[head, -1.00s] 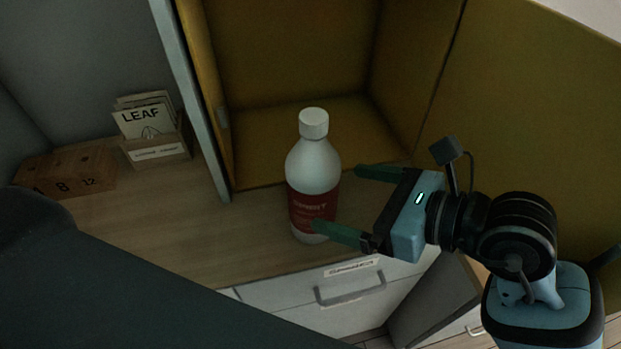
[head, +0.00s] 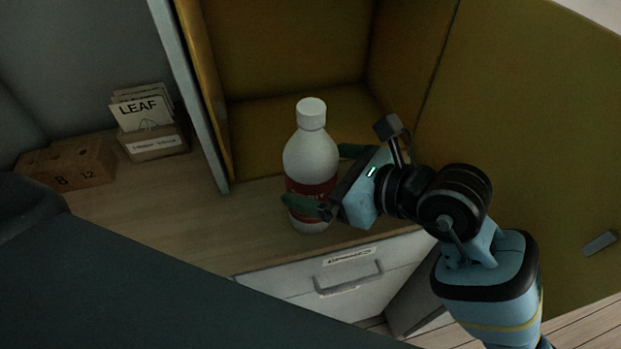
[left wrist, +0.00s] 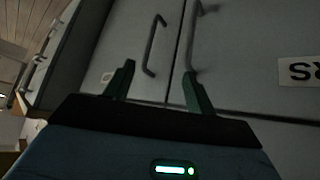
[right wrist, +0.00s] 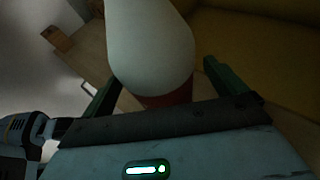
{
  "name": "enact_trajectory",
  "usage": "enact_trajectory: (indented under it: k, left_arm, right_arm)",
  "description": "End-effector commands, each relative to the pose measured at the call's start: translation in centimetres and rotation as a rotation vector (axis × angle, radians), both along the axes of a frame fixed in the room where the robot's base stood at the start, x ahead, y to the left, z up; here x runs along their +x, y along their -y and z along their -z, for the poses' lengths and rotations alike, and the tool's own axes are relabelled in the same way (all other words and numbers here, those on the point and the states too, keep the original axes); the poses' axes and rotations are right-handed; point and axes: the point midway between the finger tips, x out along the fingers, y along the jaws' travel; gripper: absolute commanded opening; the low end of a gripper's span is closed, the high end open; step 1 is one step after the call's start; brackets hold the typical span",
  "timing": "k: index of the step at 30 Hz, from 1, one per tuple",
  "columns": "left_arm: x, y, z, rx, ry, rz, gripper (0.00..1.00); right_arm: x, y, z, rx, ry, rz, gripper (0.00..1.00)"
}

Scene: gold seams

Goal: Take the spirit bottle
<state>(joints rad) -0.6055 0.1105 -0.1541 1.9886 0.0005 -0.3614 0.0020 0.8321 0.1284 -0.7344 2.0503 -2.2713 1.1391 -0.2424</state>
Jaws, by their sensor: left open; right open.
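The spirit bottle (head: 311,160) is white with a white cap and a red label, and stands upright on the wooden worktop. My right gripper (head: 318,178) is open, with one green finger in front of the bottle and the other behind it. In the right wrist view the bottle (right wrist: 150,45) rises between the two fingers (right wrist: 157,85), and its lower part is partly hidden by the gripper body. My left gripper (left wrist: 157,85) is open and empty, facing grey cupboard doors in the left wrist view.
An open yellow-lined cabinet (head: 290,60) is behind the bottle, its yellow door (head: 530,120) to the right. A drawer (head: 300,285) with a handle is below the worktop edge.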

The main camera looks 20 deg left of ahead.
Motion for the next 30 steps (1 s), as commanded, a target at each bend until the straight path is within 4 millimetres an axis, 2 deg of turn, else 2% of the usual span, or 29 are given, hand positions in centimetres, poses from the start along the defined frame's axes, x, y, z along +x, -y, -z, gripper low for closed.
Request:
enact_trajectory:
  k: [4,13,30]
  left_arm:
    - [0.0,-0.1,0.0,0.001,0.000,0.002,0.56]
    - [0.0,-0.1,0.0,0.003,0.001,0.002,0.56]
    - [0.0,-0.1,-0.1,0.002,0.003,0.002,0.56]
  right_arm:
    - [0.3,-1.4,0.6,0.000,-0.001,0.000,0.96]
    - [0.4,-1.6,0.8,0.000,0.000,0.000,0.95]
    - [0.4,-1.6,0.7,0.000,0.000,0.001,0.20]
